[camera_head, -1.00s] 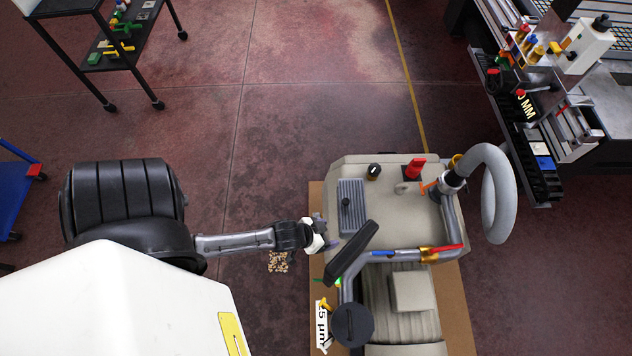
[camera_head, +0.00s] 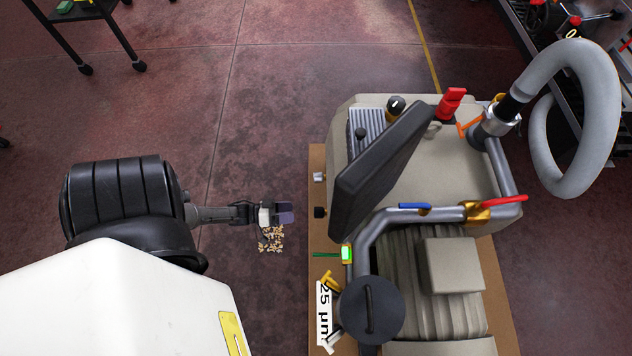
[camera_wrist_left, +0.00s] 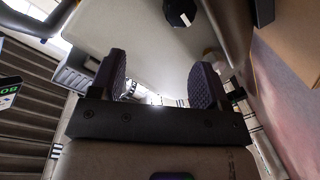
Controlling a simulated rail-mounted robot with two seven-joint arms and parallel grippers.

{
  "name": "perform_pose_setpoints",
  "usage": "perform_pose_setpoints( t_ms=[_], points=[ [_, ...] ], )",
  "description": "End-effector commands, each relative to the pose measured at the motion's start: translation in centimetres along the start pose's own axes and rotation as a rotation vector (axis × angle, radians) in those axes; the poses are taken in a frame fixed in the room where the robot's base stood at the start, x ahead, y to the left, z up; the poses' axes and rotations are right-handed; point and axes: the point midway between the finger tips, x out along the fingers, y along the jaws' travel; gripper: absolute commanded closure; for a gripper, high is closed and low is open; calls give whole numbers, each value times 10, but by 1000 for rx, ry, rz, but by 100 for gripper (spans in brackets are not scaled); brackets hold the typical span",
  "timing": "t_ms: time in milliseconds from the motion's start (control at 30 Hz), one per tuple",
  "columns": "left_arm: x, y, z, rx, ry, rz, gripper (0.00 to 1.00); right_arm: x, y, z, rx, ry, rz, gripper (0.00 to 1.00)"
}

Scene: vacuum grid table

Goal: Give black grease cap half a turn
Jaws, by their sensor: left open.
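A small black cap (camera_head: 319,212), likely the grease cap, sits at the left side of the beige machine (camera_head: 455,160) in the head view, above the brown base's edge. A small silver fitting (camera_head: 318,177) is just beyond it. My left gripper (camera_head: 287,212) is just left of the black cap, apart from it and pointing right towards it. In the left wrist view its two dark fingers (camera_wrist_left: 163,85) are spread open, with nothing gripped. A black round knob with a white mark (camera_wrist_left: 180,12) shows at the top there; I cannot tell whether it is the same cap. My right gripper is not in view.
A tilted dark panel (camera_head: 385,165) and bent grey pipes (camera_head: 365,235) stand over the machine. A thick grey hose (camera_head: 605,120) loops at the right. A small green-lit box (camera_head: 347,254) is below the cap. Open floor lies left of the machine.

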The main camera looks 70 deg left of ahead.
Motion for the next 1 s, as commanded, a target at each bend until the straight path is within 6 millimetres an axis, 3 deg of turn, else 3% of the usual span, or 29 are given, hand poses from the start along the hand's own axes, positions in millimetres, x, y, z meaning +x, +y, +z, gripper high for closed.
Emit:
perform_pose_setpoints(
  t_ms=[33, 100, 300, 433, 567, 1000],
  points=[
    [-6, -18, 14, -11, 6, 18, 30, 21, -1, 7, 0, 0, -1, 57],
    [-14, -27, 18, -29, 17, 44, 30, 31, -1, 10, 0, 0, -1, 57],
    [-29, -40, 24, -62, 34, 94, 30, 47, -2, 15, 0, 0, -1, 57],
    [-26, -41, 23, -68, 39, 106, 30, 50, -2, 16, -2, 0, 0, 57],
    [-10, -38, 22, -71, 42, 110, 30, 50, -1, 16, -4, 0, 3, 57],
    [69, -31, 20, -69, 41, 109, 30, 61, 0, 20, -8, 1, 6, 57]
  ],
)
